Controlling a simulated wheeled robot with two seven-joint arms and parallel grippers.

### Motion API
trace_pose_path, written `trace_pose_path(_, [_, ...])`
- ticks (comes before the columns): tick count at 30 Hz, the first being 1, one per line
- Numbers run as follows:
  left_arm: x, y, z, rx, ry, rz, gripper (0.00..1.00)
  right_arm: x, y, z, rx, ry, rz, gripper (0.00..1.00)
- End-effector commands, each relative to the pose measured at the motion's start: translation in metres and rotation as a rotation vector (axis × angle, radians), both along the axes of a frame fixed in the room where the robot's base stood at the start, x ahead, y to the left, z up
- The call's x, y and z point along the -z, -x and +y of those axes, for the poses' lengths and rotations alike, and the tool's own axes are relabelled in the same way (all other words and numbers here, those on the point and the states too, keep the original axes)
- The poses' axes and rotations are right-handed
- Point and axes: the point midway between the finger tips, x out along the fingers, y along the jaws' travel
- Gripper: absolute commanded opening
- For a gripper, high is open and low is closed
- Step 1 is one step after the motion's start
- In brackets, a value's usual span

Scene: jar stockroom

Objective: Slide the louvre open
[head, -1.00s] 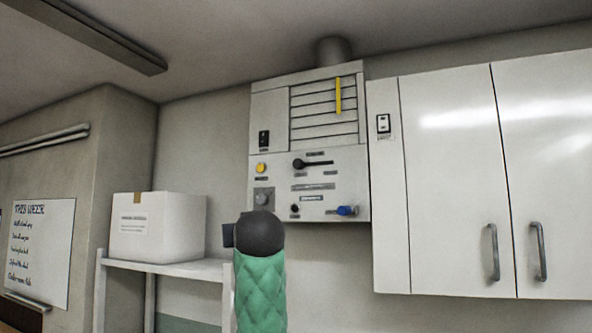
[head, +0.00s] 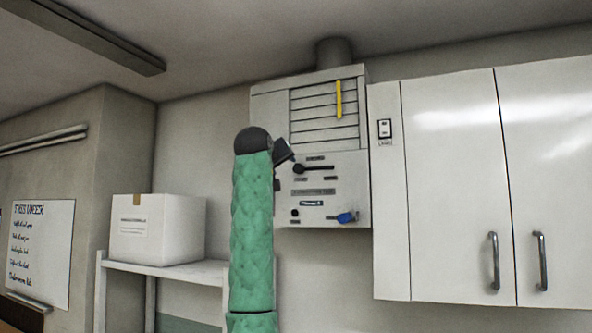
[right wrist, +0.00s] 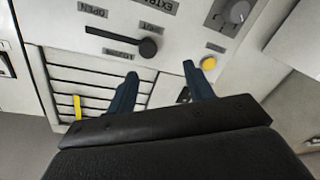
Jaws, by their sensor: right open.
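The wall unit has a slatted louvre (head: 312,113) on its upper front, with a yellow strip (head: 339,99) near its right side. Below it is a black knob (head: 298,169) at the left end of a dark horizontal bar. In the right wrist view the picture is turned over; the knob (right wrist: 147,47) shows close by, with an "OPEN" label near the bar's far end. My right gripper (head: 284,152) is just above and left of the knob. In the wrist view its two fingers (right wrist: 160,70) are apart, with nothing between them. My left gripper is out of view.
A yellow button (right wrist: 208,63) and a grey dial (right wrist: 238,12) sit beside the knob. A blue knob (head: 347,217) is at the unit's lower right. A white cabinet (head: 455,190) stands close on the right; a white box (head: 158,229) rests on a shelf at left.

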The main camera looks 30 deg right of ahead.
Motion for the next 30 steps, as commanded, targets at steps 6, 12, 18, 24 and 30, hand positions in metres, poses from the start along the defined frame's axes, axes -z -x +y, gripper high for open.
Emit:
trace_pose_path(6, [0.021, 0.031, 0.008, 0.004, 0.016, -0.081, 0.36, 0.007, -0.015, -0.012, 0.089, 0.143, 0.130, 0.52])
trace_pose_path(12, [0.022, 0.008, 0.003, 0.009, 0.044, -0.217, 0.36, 0.002, -0.010, -0.018, 0.137, 0.257, 0.208, 0.52])
trace_pose_path(18, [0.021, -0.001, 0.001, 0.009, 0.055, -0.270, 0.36, 0.000, -0.010, -0.018, 0.134, 0.330, 0.267, 0.52])
trace_pose_path(24, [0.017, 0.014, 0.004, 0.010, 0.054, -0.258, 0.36, -0.002, -0.017, -0.026, 0.133, 0.337, 0.277, 0.52])
trace_pose_path(30, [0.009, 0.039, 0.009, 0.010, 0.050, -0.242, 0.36, -0.005, -0.031, -0.044, 0.135, 0.337, 0.276, 0.52])
